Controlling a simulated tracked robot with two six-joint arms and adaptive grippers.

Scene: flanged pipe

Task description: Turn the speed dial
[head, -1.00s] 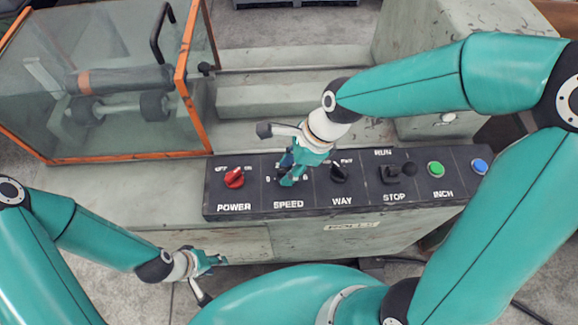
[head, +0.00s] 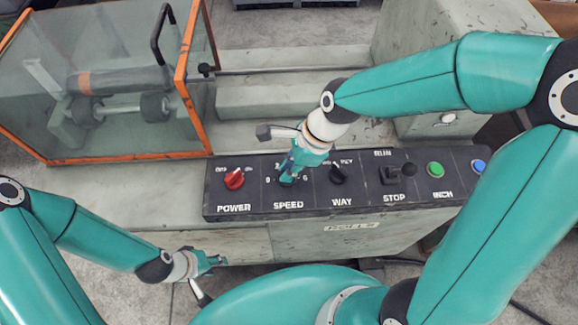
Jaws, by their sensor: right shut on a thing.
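The speed dial sits above the word SPEED on the black control panel (head: 315,206). My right gripper (head: 287,178) reaches down over it and is shut on it. The gripper hides the dial itself; only some scale marks, such as 0 and 6, show at its sides. My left gripper (head: 216,262) hangs low in front of the machine, well apart from the panel. It is too small to tell whether its fingers are open or shut.
A red POWER knob (head: 234,179) is left of the gripper and a black WAY knob (head: 338,174) is right of it. Further right are the RUN/STOP lever (head: 396,173), a green button (head: 435,169) and a blue button (head: 478,166). An orange-framed glass guard (head: 188,80) stands at the left.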

